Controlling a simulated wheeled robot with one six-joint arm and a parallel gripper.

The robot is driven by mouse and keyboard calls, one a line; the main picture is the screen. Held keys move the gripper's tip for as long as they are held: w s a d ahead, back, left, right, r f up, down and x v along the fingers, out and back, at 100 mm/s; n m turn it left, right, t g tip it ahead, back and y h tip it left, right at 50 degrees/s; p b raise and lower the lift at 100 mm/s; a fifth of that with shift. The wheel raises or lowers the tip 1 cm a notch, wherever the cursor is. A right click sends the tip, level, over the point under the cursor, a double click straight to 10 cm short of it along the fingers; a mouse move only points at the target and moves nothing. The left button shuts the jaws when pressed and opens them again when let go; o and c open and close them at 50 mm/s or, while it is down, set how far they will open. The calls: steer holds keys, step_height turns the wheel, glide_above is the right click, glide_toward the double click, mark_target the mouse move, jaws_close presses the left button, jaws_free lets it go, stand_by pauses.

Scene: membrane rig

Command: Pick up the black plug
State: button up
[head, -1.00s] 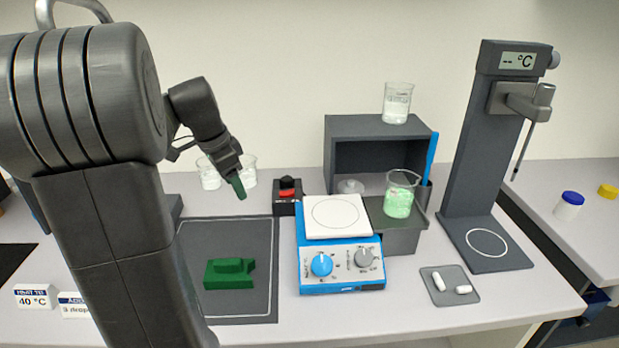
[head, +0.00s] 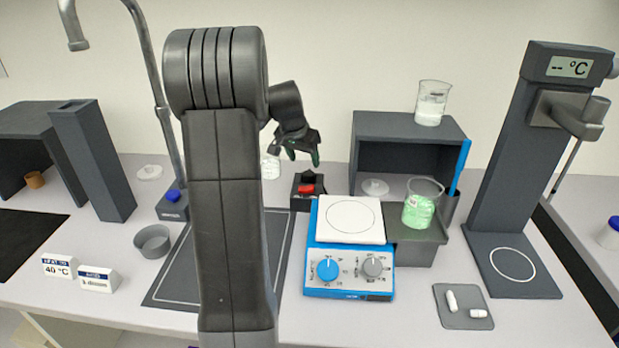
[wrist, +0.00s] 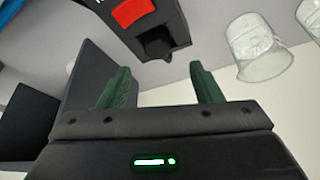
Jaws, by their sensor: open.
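The black plug (head: 307,178) sits in the top of a small dark block with a red switch (head: 308,189), at the back of the bench left of the blue hotplate. In the wrist view the plug (wrist: 158,47) is a dark round stub beside the red switch (wrist: 133,11). My gripper (head: 304,157) is open and empty, just above the plug. In the wrist view my gripper's green fingers (wrist: 159,72) are spread, with the plug roughly centred beyond their tips. They appear apart from it.
The blue hotplate (head: 348,278) with a white top stands right of the block. A beaker of green contents (head: 419,204) stands on a grey box beside it. A glass beaker (head: 270,166) is left of the block, close to my gripper. My arm covers part of the dark mat (head: 180,285).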

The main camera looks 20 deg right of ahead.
mark_target(308, 173)
steer(key=shift+p+x, duration=0.6)
steer(key=shift+x, duration=2.45)
steer(key=shift+s, duration=0.2)
steer(key=shift+c, duration=0.5)
jaws_close()
